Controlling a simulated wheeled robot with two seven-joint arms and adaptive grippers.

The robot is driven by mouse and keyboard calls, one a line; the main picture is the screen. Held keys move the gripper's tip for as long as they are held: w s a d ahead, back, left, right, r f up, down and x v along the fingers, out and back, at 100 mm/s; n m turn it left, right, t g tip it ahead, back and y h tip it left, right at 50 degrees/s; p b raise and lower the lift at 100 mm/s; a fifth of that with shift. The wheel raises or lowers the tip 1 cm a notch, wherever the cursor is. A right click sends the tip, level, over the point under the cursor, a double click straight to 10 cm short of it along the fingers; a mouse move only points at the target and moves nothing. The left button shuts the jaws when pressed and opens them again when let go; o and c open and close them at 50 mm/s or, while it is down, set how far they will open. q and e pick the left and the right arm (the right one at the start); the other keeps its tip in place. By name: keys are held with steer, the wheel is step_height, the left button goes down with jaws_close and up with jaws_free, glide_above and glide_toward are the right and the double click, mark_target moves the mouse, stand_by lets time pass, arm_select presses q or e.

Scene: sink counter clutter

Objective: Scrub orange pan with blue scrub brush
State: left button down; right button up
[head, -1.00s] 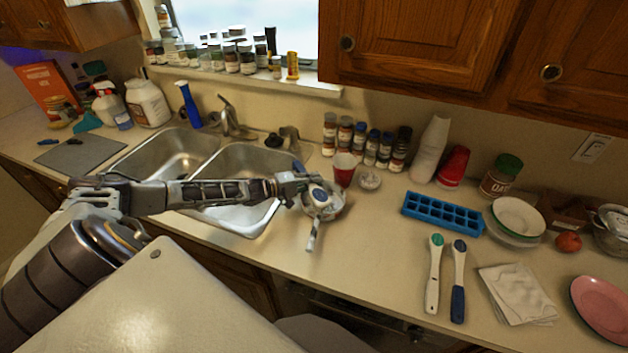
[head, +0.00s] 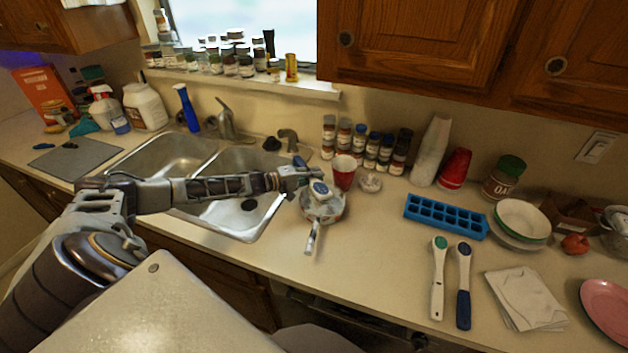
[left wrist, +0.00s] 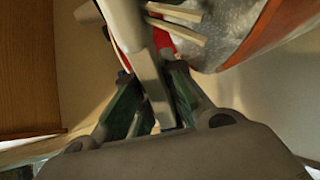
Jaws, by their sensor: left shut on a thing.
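A small pan (head: 339,212) with a light speckled inside stands on the counter right of the sink, its pale handle (head: 312,240) toward the front edge. In the left wrist view its inside is grey and speckled with an orange rim (left wrist: 277,28). My left gripper (head: 305,176) is shut on a scrub brush with a blue oval on its head (head: 320,188), over the pan. The brush's pale shaft (left wrist: 140,40) runs up between the fingers in the left wrist view. Whether the bristles touch the pan is hidden. My right gripper is not in view.
Spice jars line the wall. A blue ice tray (head: 446,217) and two more brushes (head: 438,285) lie to the right. The double sink (head: 225,215) is left. Counter right of the pan is clear.

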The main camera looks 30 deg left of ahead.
mark_target(310, 183)
arm_select(q)
steer(key=shift+r, duration=0.1)
stand_by(0.3)
steer(key=shift+s+d+r+p, duration=0.15)
steer(key=shift+s+d+p, duration=0.7)
steer(key=shift+p, duration=0.5)
steer(key=shift+s+d+p, duration=0.35)
steer(key=shift+s+d, duration=0.2)
steer(key=shift+s, duration=0.35)
steer(key=shift+r, duration=2.9)
steer(key=shift+r, duration=0.2)
steer(key=shift+r, duration=1.35)
